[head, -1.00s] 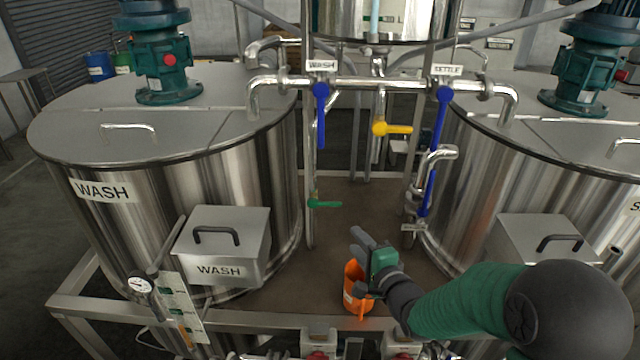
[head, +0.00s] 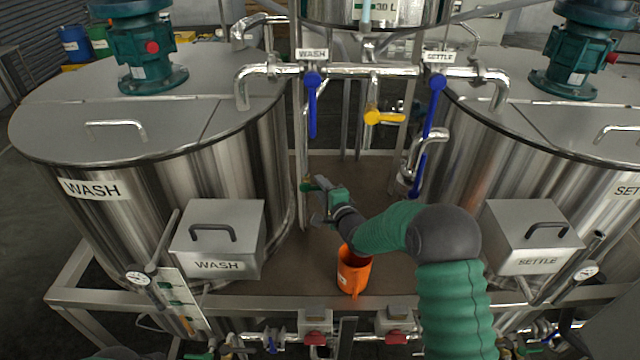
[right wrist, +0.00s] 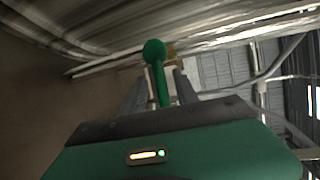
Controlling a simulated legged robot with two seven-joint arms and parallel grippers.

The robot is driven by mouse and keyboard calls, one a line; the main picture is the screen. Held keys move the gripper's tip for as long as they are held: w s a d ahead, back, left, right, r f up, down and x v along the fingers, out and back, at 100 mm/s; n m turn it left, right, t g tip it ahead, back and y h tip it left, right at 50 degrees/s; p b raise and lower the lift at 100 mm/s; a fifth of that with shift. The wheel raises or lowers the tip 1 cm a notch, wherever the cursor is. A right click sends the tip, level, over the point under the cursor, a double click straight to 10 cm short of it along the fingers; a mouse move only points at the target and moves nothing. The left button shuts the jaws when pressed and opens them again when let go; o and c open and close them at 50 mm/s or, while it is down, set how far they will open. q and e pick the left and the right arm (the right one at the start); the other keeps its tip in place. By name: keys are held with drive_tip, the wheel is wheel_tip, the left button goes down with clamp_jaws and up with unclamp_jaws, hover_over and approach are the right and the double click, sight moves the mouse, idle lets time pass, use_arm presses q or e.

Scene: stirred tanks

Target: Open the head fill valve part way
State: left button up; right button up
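A green lever handle sits low on the thin vertical pipe between the two tanks. In the head view only a small green part of it (head: 306,187) shows, the rest hidden behind my right gripper (head: 319,198). In the right wrist view the green lever (right wrist: 158,78) with its round end stands between the two grey fingers of my right gripper (right wrist: 159,92). The fingers are apart, with gaps beside the lever. No label naming the head fill valve is readable. My left gripper is not in view.
Blue levers hang under the WASH (head: 313,100) and SETTLE (head: 433,110) labels, with a yellow lever (head: 383,117) between. An orange jug (head: 353,275) stands on the deck below my right forearm. The WASH tank (head: 150,190) and the SETTLE tank (head: 560,180) flank the space.

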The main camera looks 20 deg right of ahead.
drive_tip(key=shift+s+d+r, duration=0.1)
drive_tip(key=shift+r, duration=0.1)
drive_tip(key=shift+d, duration=0.15)
drive_tip(key=shift+d+f, duration=0.15)
drive_tip(key=shift+c, duration=0.4)
drive_tip(key=shift+w+d+f, duration=0.15)
drive_tip(key=shift+w, duration=0.1)
drive_tip(key=c, duration=0.5)
drive_tip(key=shift+a, duration=0.2)
clamp_jaws()
